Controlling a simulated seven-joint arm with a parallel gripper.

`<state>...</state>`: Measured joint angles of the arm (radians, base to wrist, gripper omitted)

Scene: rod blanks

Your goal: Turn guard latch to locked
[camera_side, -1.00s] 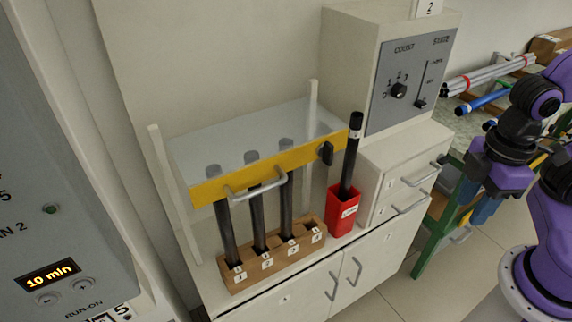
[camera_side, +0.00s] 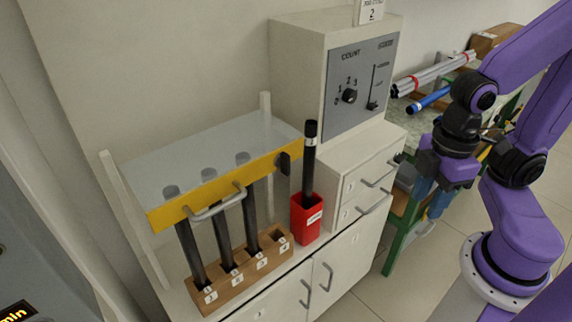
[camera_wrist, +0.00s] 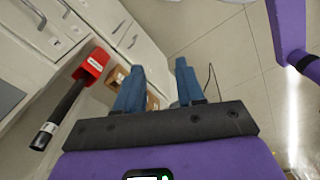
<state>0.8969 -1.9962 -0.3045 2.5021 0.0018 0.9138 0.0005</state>
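The guard is a clear panel (camera_side: 190,160) with a yellow front bar (camera_side: 172,214) and a grey handle (camera_side: 218,205), lying over the tops of three dark rods. The guard latch (camera_side: 283,163) is a small black knob at the bar's right end in the side view; its exact angle is hard to read. My gripper (camera_side: 433,198) hangs fingers-down to the right of the drawer cabinet, well apart from the latch. In the wrist view its two blue fingers (camera_wrist: 158,85) are spread with nothing between them. The latch cannot be made out in the wrist view.
A red holder (camera_side: 307,220) with an upright black rod (camera_side: 309,160) stands right of the guard, near the latch. A wooden block (camera_side: 240,275) holds the three rods. A control box (camera_side: 360,85) and drawers stand behind right. A green-legged bench (camera_side: 395,235) is near my gripper.

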